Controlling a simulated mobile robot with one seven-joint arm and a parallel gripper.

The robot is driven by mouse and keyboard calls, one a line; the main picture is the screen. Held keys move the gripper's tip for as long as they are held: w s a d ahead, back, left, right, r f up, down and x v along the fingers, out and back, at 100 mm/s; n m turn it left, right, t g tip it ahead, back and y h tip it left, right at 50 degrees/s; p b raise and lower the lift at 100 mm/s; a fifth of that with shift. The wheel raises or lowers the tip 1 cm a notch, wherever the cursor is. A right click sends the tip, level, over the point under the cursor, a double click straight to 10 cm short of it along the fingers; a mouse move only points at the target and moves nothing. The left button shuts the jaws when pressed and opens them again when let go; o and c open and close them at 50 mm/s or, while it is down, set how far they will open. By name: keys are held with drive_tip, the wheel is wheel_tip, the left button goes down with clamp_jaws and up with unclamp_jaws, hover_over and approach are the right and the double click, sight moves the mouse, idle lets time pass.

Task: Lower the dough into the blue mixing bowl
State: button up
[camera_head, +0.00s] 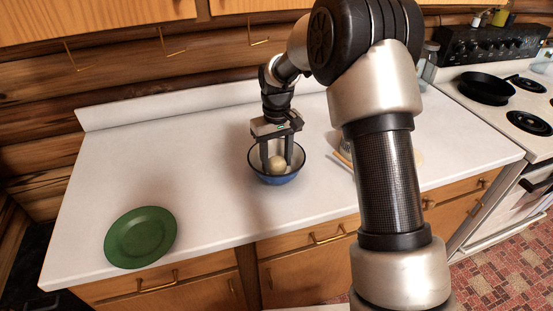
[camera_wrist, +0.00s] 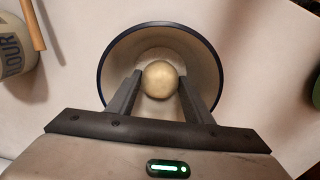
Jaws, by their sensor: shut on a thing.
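The blue mixing bowl (camera_head: 274,178) stands on the white counter, with a dark rim and a pale inside. The dough (camera_head: 277,163) is a small pale ball inside the bowl's opening. My gripper (camera_head: 277,162) points down into the bowl with a finger on each side of the dough, shut on it. In the wrist view the dough (camera_wrist: 160,79) sits between the two fingertips (camera_wrist: 160,86), and the bowl's rim (camera_wrist: 104,62) rings them. I cannot tell whether the dough touches the bowl's bottom.
A green plate (camera_head: 141,237) lies at the counter's left front. A flour canister (camera_wrist: 14,45) and a wooden utensil handle (camera_wrist: 33,25) show beside the bowl. A stove with a black pan (camera_head: 485,88) stands at the right. The white counter (camera_head: 180,150) left of the bowl is clear.

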sight(276, 159)
drive_tip(key=shift+f, duration=0.4)
drive_tip(key=o, duration=1.2)
drive_tip(key=shift+r, duration=0.15)
wheel_tip(276, 159, up, 17)
drive_tip(key=s+d+r+t+p, duration=0.1)
drive_tip(key=s+d+r+p, duration=0.2)
drive_tip(key=s+r, duration=0.4)
drive_tip(key=s+d+r+m+t+p, duration=0.2)
drive_tip(key=s+d, duration=0.1)
drive_tip(key=s, duration=0.8)
drive_tip(key=s+d+r+m+t+p, duration=0.1)
drive_tip(key=s+d+r+m+t, duration=0.1)
drive_tip(key=s, duration=0.9)
drive_tip(key=shift+s+d+r+t+p, duration=0.3)
drive_tip(key=shift+s+d+r+p, duration=0.1)
drive_tip(key=shift+d, duration=0.2)
